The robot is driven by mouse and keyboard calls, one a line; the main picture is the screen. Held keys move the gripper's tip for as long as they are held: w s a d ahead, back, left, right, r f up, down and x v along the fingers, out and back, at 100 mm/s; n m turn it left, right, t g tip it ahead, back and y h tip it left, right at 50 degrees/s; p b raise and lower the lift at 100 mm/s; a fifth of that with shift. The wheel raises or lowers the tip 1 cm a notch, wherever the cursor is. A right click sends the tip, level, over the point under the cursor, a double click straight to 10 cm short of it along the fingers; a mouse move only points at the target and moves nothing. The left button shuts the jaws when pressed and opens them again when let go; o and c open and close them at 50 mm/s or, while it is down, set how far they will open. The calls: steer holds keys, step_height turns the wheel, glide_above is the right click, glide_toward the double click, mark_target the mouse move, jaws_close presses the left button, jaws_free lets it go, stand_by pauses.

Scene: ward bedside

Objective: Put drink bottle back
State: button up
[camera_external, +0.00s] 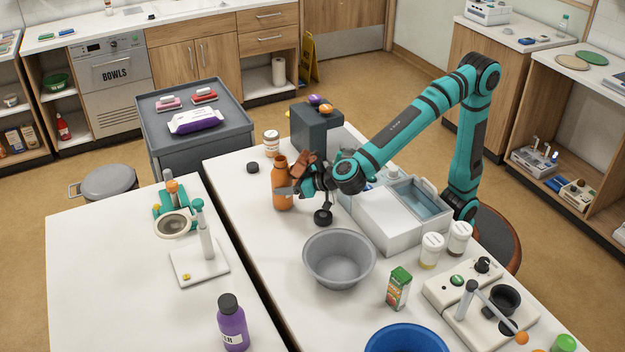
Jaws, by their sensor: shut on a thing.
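An orange drink bottle (281,188) stands upright at the left edge of the white table, near its back half. Its black cap does not show on it. My gripper (289,190) is shut around the bottle's middle from the right. Whether the bottle's base touches the table or hangs just above it, I cannot tell. A purple bottle (233,325) with a black cap stands on the separate left table at the front.
Right of the bottle are a grey bowl (339,259), a white box (388,220) and a juice carton (398,288). A gap separates the left table (100,270).

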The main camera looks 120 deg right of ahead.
steer(key=shift+f, duration=0.15)
steer(key=shift+f, duration=0.15)
steer(key=o, duration=1.3)
steer(key=shift+c, duration=0.2)
steer(key=shift+s+a+r, duration=0.1)
steer(key=shift+r, duration=0.1)
steer(key=v, duration=0.7)
steer(key=shift+s+a, duration=0.1)
